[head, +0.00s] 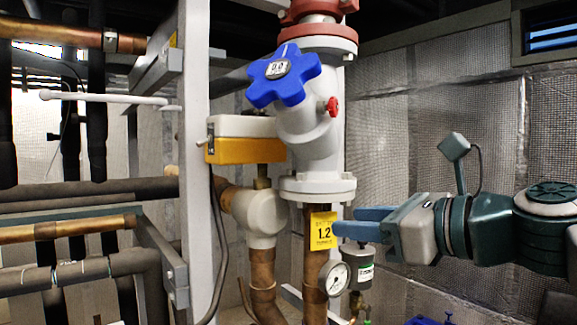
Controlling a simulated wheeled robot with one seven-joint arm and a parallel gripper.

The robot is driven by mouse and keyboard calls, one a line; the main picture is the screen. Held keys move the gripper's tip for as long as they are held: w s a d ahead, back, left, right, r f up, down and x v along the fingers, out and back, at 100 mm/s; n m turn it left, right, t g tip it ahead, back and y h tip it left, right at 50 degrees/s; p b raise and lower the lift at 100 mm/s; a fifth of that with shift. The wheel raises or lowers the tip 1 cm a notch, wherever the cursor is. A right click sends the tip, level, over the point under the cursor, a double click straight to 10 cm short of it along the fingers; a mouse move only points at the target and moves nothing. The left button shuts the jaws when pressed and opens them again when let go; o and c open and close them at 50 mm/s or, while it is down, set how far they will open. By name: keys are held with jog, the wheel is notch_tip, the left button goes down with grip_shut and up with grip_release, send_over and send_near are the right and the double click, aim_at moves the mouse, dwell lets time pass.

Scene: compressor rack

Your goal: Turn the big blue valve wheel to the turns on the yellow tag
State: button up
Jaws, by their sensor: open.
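The big blue valve wheel (298,88) is a lobed hand wheel on the grey valve body, upper centre in the head view. Its hub (277,69) carries a small light label with digits too small to read surely. A white mark shows on its upper lobe. The yellow tag (323,231) hangs on the copper pipe below the valve and reads 1.2; its small print is unclear. My gripper (347,221), with two blue fingers, is open and empty, pointing left beside the tag. It is below and right of the wheel, apart from it. Whether a fingertip touches the tag is unclear.
A yellow and white actuator box (245,140) sits below left. A pressure gauge (334,278) is below the tag. A grey post (195,160) stands left. The space right of the valve, above my arm, looks free.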

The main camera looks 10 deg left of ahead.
aim_at(288, 78)
notch_tip(288, 78, up, 16)
jog(key=s+m+y, duration=0.3)
jog(key=m+y, duration=0.3)
jog(key=m, duration=0.1)
jog(key=shift+t, duration=0.3)
jog(key=x, duration=0.4)
jog(key=p+x, duration=0.1)
jog(key=x, duration=0.3)
jog(key=p+x, duration=0.1)
jog(key=x, duration=0.4)
jog(key=shift+w+f, duration=0.25)
jog(key=shift+w, duration=0.1)
grip_shut()
